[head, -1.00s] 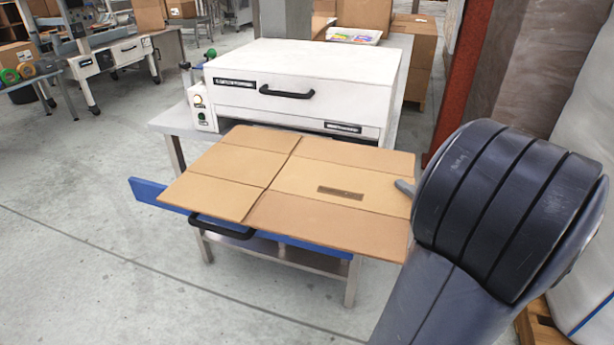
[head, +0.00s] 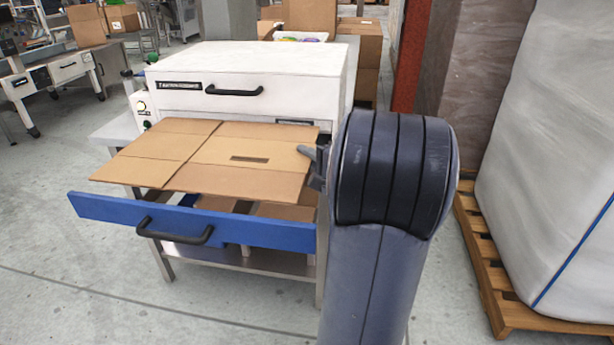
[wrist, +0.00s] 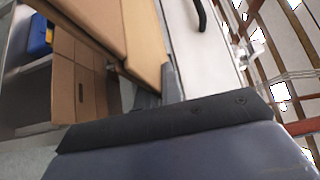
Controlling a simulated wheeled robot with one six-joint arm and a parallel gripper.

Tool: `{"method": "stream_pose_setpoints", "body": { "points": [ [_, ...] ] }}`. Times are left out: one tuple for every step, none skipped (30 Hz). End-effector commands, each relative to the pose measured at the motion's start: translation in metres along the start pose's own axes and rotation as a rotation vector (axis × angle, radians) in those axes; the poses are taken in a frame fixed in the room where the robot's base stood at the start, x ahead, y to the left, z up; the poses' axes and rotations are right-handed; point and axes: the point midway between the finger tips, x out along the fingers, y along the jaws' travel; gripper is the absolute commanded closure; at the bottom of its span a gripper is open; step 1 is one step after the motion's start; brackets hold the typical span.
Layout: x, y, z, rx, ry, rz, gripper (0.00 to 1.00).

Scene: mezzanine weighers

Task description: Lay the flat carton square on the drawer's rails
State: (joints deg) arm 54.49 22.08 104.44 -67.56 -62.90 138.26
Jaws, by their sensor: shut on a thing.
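The flat carton (head: 215,157) is a brown folded sheet with a dark slot. It lies level above the open drawer (head: 240,228), which has a blue front and a black handle. The carton sits toward the drawer's back, by the white machine (head: 245,75), and looks slightly skewed to the blue front. My gripper (head: 312,165) is shut on the carton's right edge; my arm hides part of the drawer's right side. In the wrist view, the carton (wrist: 145,45) runs up from my gripper (wrist: 160,90). The rails are hidden, and I cannot tell whether the carton touches them.
Brown cardboard shows inside or below the drawer, and a box (wrist: 82,80) shows there in the wrist view. A wrapped white load on a wooden pallet (head: 500,300) stands at the right. The floor in front and left is clear.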

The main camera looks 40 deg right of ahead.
Motion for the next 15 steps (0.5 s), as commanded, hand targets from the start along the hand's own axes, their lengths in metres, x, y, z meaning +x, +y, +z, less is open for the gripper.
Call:
{"method": "stream_pose_setpoints", "body": {
  "points": [
    [0.000,0.003,0.000,0.001,0.000,-0.001,1.00],
    [0.000,0.005,0.000,0.001,0.000,-0.001,1.00],
    [0.000,0.009,0.000,0.002,-0.001,-0.001,1.00],
    [0.000,0.013,0.000,0.003,-0.001,-0.001,1.00],
    [0.000,0.018,0.000,0.003,-0.001,0.000,1.00],
    [0.000,0.025,0.000,0.003,-0.001,0.001,1.00],
    [-0.001,0.031,0.000,0.004,0.000,0.002,1.00],
    [-0.001,0.036,0.000,0.004,0.000,0.002,1.00],
    [-0.001,0.042,0.000,0.003,0.000,0.001,1.00],
    [-0.001,0.046,0.000,0.003,0.000,0.000,1.00],
    [-0.001,0.048,0.000,0.003,0.000,0.000,1.00],
    [-0.001,0.049,0.000,0.002,0.000,-0.001,1.00],
    [-0.001,0.049,0.000,0.001,0.000,-0.001,1.00],
    [-0.001,0.048,0.000,0.000,0.000,-0.002,1.00],
    [-0.001,0.047,0.000,0.000,-0.001,-0.002,1.00]
  ]
}}
